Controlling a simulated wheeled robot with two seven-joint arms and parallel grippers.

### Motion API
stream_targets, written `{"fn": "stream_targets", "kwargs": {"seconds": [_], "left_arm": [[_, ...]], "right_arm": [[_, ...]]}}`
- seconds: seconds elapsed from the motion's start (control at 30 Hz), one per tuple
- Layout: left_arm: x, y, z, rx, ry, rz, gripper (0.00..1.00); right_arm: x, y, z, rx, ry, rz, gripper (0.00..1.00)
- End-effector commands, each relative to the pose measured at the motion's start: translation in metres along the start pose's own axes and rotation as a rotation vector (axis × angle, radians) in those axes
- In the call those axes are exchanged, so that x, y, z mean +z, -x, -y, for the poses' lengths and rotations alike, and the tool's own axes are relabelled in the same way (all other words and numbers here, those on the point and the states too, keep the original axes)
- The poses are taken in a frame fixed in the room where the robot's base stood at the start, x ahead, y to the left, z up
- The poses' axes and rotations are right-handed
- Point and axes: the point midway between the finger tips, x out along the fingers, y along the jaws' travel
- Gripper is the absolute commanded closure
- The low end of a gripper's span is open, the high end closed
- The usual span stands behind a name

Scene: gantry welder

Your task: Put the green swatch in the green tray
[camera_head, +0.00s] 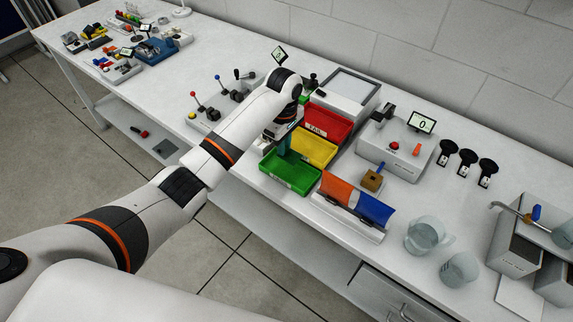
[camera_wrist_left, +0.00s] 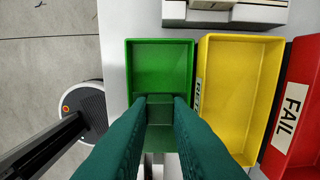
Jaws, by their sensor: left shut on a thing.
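The green tray (camera_head: 291,173) is the front one of three trays in a row. It also shows in the left wrist view (camera_wrist_left: 160,52), below my fingers. My left gripper (camera_wrist_left: 160,100) has teal fingers, close together, shut on a green piece (camera_wrist_left: 160,112), apparently the green swatch. The piece is over the tray's inside; its green blends with the tray, so I cannot tell its exact height or whether it touches the floor. In the head view the gripper (camera_head: 284,147) is at the tray's back left, partly hidden by my arm. My right gripper is not in view.
The yellow tray (camera_head: 314,147) and red FAIL tray (camera_head: 327,124) stand beside the green one. A white holder (camera_head: 350,218) with an orange swatch (camera_head: 339,187) and a blue swatch (camera_head: 375,209) stands close to its right. Glass jugs (camera_head: 424,236) stand farther right.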

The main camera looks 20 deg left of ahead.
Motion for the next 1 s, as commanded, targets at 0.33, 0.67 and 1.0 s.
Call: {"fn": "stream_targets", "kwargs": {"seconds": [0.33, 0.67, 1.0], "left_arm": [[0.000, -0.048, -0.002, 0.004, -0.002, 0.000, 1.00], [0.000, -0.076, -0.001, 0.000, -0.004, 0.000, 1.00], [0.000, -0.077, -0.001, -0.001, -0.004, 0.000, 0.65]], "right_arm": [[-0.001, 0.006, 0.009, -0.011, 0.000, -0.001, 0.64], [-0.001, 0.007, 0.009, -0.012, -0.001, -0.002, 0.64], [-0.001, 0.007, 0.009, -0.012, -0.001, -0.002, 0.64]]}}
